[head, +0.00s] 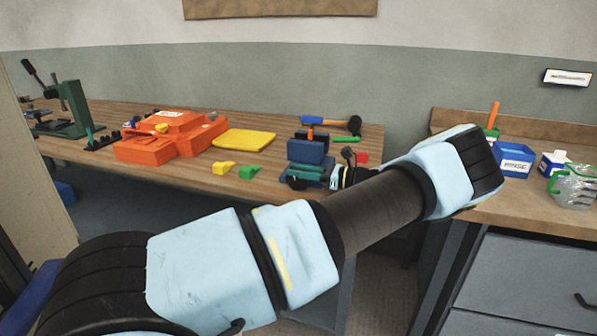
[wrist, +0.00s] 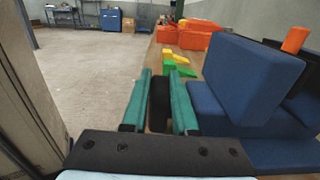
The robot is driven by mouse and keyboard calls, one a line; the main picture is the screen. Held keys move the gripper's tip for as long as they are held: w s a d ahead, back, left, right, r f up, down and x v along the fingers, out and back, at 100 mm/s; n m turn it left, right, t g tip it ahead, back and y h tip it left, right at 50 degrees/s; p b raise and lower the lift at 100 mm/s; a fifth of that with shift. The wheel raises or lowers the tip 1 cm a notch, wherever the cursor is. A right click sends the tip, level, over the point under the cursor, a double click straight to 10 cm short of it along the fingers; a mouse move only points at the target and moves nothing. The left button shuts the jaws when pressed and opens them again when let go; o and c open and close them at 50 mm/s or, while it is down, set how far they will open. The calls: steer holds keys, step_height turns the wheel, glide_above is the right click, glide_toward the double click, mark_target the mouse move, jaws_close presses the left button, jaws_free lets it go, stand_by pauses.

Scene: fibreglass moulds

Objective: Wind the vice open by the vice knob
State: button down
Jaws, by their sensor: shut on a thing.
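The blue vice (head: 306,152) stands near the front edge of the wooden bench. It fills the right side of the wrist view (wrist: 252,82). The black vice knob (wrist: 160,104) is between the two teal fingers of my gripper (wrist: 160,74), to the left of the vice's blue body. In the head view my gripper (head: 303,171) reaches in from the right along the near side of the vice, and the dark knob (head: 294,183) shows at the fingertips. My gripper is shut on the knob. How far apart the vice jaws are is hard to tell.
An orange mould (head: 160,143), a yellow slab (head: 244,140) and small yellow and green wedges lie left of the vice. A hammer (head: 335,123) lies behind it and a red block (head: 361,157) to its right. Open floor (wrist: 85,70) shows beyond the bench's front edge.

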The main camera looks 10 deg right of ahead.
steer(key=shift+r, duration=0.1)
steer(key=shift+w+a+r+g+h+p, duration=0.15)
steer(key=shift+g+h+p, duration=0.35)
steer(key=shift+h+p, duration=0.35)
steer(key=shift+w+a+g+h+p, duration=0.1)
steer(key=shift+a+g+h+p, duration=0.2)
steer(key=shift+g+h+p, duration=0.55)
steer(key=g+h+p, duration=0.1)
steer(key=h, duration=0.1)
steer(key=a+h+p, duration=0.1)
steer(key=h, duration=0.1)
steer(key=g+h+p, duration=0.1)
steer(key=h, duration=0.1)
steer(key=shift+w+a+f+g+p, duration=0.2)
steer(key=shift+w+f+g+p, duration=0.15)
steer(key=shift+w+f+p, duration=0.05)
steer(key=h, duration=0.1)
steer(key=g+h+p, duration=0.1)
steer(key=shift+w+a+f+h, duration=0.15)
steer(key=shift+f+h, duration=0.2)
steer(key=shift+h, duration=0.05)
steer(key=shift+f+g+h+p, duration=0.35)
steer(key=shift+g+h+p, duration=0.25)
steer(key=shift+h, duration=0.2)
steer(key=c, duration=1)
jaws_free()
steer(key=shift+f, duration=0.1)
